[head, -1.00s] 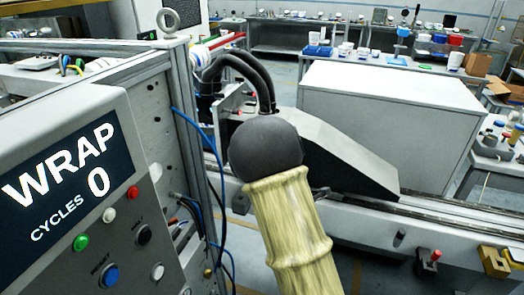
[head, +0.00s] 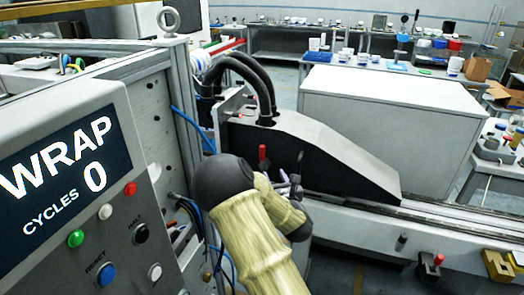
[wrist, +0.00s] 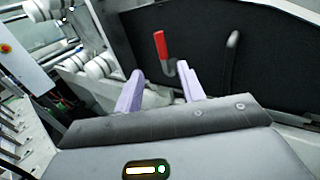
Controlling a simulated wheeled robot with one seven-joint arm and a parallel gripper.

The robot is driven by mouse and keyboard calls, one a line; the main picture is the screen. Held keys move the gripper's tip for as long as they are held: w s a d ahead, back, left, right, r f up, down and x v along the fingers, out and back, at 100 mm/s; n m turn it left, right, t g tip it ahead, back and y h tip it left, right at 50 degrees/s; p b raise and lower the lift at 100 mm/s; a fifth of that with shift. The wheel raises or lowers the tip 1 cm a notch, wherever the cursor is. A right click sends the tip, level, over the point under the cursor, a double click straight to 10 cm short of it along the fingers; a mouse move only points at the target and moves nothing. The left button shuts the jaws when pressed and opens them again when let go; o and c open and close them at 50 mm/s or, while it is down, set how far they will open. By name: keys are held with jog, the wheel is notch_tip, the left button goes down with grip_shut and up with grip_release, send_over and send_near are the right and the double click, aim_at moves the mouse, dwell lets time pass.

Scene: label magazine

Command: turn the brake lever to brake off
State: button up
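The brake lever is probably the red-handled lever (head: 263,157) on the dark side face of the sloped grey housing. In the wrist view its red handle (wrist: 160,46) stands nearly upright, tilted slightly left, beyond my fingertips. My gripper (wrist: 160,78) is open, with its two pale purple fingers apart and nothing held between them. The red handle lies ahead of the gap between the fingers, with no visible contact. In the head view my gripper (head: 288,181) is small and partly hidden by my arm, just below and right of the red handle. The lever's base is partly hidden.
A grey bar-like handle (wrist: 232,46) is on the same dark face, right of the red one. The sloped housing (head: 310,140) stands close ahead. A control panel (head: 75,200) reading WRAP, CYCLES 0 is at the left. Blue cables (head: 190,125) hang beside the frame.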

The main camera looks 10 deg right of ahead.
aim_at(263, 151)
jog(key=w+p, duration=0.1)
jog(key=w, duration=0.4)
jog(key=w+p, duration=0.1)
jog(key=w, duration=0.5)
jog(key=w+a+p, duration=0.1)
jog(key=w, duration=0.4)
jog(key=shift+w, duration=0.25)
jog(key=shift+c, duration=0.5)
grip_shut()
